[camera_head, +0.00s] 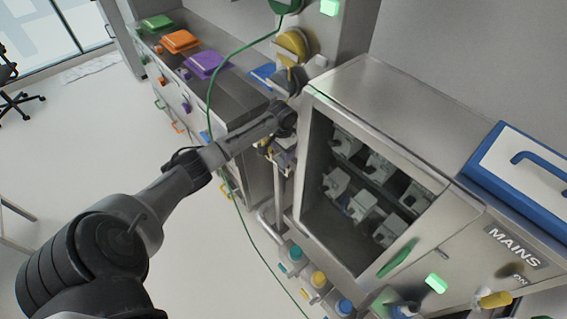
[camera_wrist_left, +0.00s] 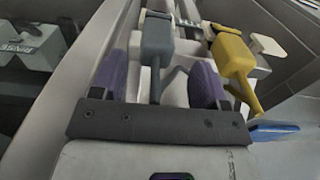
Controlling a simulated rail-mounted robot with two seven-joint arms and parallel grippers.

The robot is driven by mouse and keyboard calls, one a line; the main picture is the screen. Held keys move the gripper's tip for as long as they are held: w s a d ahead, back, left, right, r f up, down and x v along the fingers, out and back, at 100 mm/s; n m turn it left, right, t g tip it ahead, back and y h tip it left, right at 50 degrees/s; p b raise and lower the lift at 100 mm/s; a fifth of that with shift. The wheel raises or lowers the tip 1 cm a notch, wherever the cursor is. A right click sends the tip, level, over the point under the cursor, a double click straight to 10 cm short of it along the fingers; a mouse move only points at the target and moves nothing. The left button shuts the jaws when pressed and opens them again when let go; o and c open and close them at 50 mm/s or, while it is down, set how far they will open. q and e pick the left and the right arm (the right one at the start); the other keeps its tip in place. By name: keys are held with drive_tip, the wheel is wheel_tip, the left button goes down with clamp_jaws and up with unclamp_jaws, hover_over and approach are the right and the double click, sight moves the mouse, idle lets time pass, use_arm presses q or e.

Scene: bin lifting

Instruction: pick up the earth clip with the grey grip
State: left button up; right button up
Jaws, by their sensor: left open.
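The clip with the grey grip (camera_wrist_left: 157,48) shows in the left wrist view, in the space between my left gripper's two purple fingers. A clip with a yellow grip (camera_wrist_left: 234,55) is beside it, just outside the right finger. My left gripper (camera_wrist_left: 163,80) is open, with the grey grip between its fingers; I cannot tell whether either finger touches it. In the head view my left gripper (camera_head: 279,152) is beside the left edge of the open cabinet, small and partly hidden by the wrist. The grey grip cannot be made out there. My right gripper is not in view.
The metal cabinet (camera_head: 385,92) holds several white units. A green cable (camera_head: 211,90) runs past my left arm. A blue-framed panel (camera_head: 519,172) sits at right. The floor at left is mostly clear.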

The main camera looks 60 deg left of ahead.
sight(283, 155)
use_arm(q)
drive_tip(key=shift+w+d+f+b, duration=0.1)
drive_tip(key=shift+f+b, duration=0.1)
drive_tip(key=shift+f, duration=1.1)
drive_tip(key=shift+d+f+b, duration=0.1)
drive_tip(key=shift+f+b, duration=0.05)
drive_tip(key=shift+f, duration=1.1)
drive_tip(key=c, duration=1.2)
